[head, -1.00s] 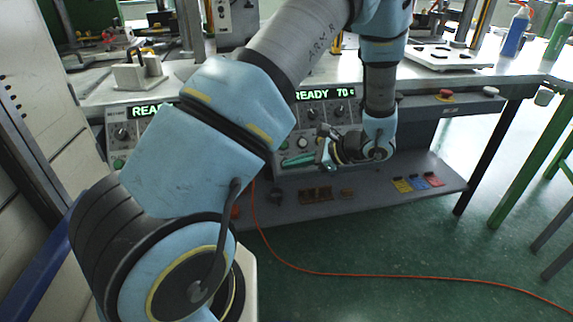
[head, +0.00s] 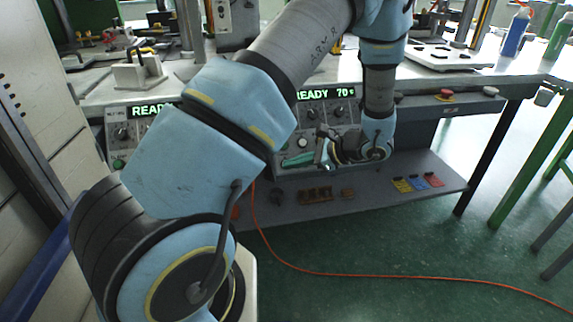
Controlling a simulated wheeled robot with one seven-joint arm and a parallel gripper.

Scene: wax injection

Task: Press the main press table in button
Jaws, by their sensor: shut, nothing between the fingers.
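The press control panels sit under the table top. The right panel (head: 345,113) has a lit "READY 70°" display, dark knobs and a pale round button (head: 302,143). The left panel (head: 120,133) also reads "READY" and has a green button (head: 119,163). My arm hides the space between the panels. Labels are too small to read, so I cannot tell which button is table in.
A lower shelf (head: 380,189) holds brown blocks (head: 315,195) and coloured tags (head: 417,183). An orange cable (head: 350,275) crosses the green floor.

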